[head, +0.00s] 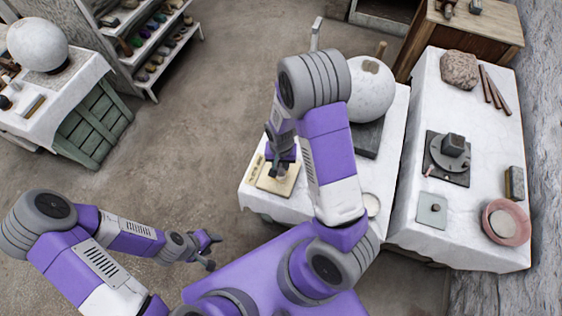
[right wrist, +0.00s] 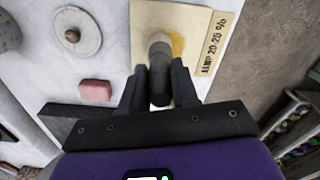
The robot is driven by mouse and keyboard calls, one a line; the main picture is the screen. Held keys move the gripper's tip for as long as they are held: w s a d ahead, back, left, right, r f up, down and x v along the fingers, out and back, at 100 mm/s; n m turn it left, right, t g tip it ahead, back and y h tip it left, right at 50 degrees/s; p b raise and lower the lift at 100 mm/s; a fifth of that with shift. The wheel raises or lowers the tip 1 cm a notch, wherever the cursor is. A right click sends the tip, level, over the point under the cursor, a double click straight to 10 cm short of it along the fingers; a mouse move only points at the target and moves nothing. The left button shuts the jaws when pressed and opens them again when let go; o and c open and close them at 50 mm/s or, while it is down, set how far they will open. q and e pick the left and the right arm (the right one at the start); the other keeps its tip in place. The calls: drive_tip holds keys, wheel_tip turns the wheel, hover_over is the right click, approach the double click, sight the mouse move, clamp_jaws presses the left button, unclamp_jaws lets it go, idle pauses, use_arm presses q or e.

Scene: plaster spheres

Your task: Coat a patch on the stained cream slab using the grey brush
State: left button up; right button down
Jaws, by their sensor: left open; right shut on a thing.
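The cream slab (head: 286,187) lies flat on the white-covered table in the head view. In the right wrist view the slab (right wrist: 146,18) shows a yellow-ochre stain (right wrist: 178,43) beside the brush. My right gripper (right wrist: 159,88) is shut on the grey brush (right wrist: 160,62), whose pale head is over the slab. The brush covers part of the stain, and I cannot tell whether its tip touches the slab. In the head view my right gripper (head: 281,163) is above the slab. My left gripper (head: 209,252) is open and empty, over the floor left of the table.
A label strip (right wrist: 214,44) lies along the slab's edge. A pink block (right wrist: 95,91) and a pale round lid (right wrist: 74,34) are nearby. A large white sphere (head: 372,92) stands behind my right arm. A second table (head: 400,215) is to the right. Open floor lies left.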

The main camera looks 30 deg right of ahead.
drive_tip(key=shift+f, duration=0.3)
drive_tip(key=shift+f, duration=0.25)
idle(0.4)
drive_tip(key=shift+s+a+r, duration=0.1)
drive_tip(key=shift+s+a, duration=0.1)
drive_tip(key=shift+a, duration=0.05)
drive_tip(key=shift+s+a, duration=0.3)
drive_tip(key=shift+a, duration=0.05)
drive_tip(key=shift+w+d, duration=0.1)
drive_tip(key=shift+w+d, duration=0.9)
drive_tip(key=shift+d, duration=0.15)
drive_tip(key=shift+s+a, duration=0.45)
drive_tip(key=shift+a, duration=0.05)
drive_tip(key=shift+s+a, duration=0.55)
drive_tip(key=shift+a, duration=0.1)
